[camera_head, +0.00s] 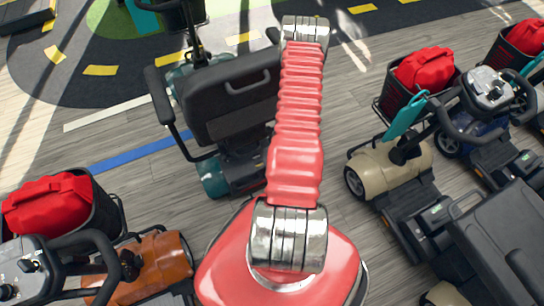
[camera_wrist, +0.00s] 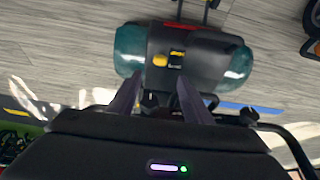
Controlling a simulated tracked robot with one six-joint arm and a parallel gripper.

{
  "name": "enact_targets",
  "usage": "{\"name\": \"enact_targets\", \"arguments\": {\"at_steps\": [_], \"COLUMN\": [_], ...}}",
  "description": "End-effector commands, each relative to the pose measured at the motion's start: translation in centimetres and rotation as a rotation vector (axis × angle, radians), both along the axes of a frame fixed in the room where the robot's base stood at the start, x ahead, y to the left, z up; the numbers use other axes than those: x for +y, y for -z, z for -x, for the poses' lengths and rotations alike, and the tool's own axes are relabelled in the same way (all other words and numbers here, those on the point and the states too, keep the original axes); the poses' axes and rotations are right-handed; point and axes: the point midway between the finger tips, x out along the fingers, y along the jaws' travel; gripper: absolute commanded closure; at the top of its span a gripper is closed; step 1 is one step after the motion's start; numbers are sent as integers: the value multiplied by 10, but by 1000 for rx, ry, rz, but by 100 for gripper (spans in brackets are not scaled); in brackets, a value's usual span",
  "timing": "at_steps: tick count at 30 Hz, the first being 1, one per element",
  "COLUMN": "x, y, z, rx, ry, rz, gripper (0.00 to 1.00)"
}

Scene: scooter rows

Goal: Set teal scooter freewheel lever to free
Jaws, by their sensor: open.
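The teal scooter stands in the upper middle of the head view, its black seat back (camera_head: 232,95) towards me and a teal rear fender (camera_head: 212,177) low down. The wrist view shows its rear end from above, with teal fenders (camera_wrist: 131,50) either side of a black cover. A small yellow lever (camera_wrist: 160,60) sits on that cover beside a dark label. My gripper (camera_wrist: 159,82) is open and empty, its dark fingers spread just below the lever in the picture; whether they touch anything cannot be told. The lever and gripper do not show in the head view.
A beige scooter (camera_head: 398,165) with a red bag (camera_head: 425,68) stands right, a blue one (camera_head: 470,132) beyond it. An orange scooter (camera_head: 155,266) stands lower left. A black armrest (camera_wrist: 296,148) is at right in the wrist view. Wooden floor lies between the scooters.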

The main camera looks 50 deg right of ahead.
Motion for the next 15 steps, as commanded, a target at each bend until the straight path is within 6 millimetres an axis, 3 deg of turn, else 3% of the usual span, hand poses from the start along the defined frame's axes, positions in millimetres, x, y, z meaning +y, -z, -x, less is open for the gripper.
{"name": "enact_targets", "arguments": {"at_steps": [15], "x": [-8], "y": [47], "z": [-18], "rx": [1], "ry": [-4], "rz": [-1], "gripper": [55]}}
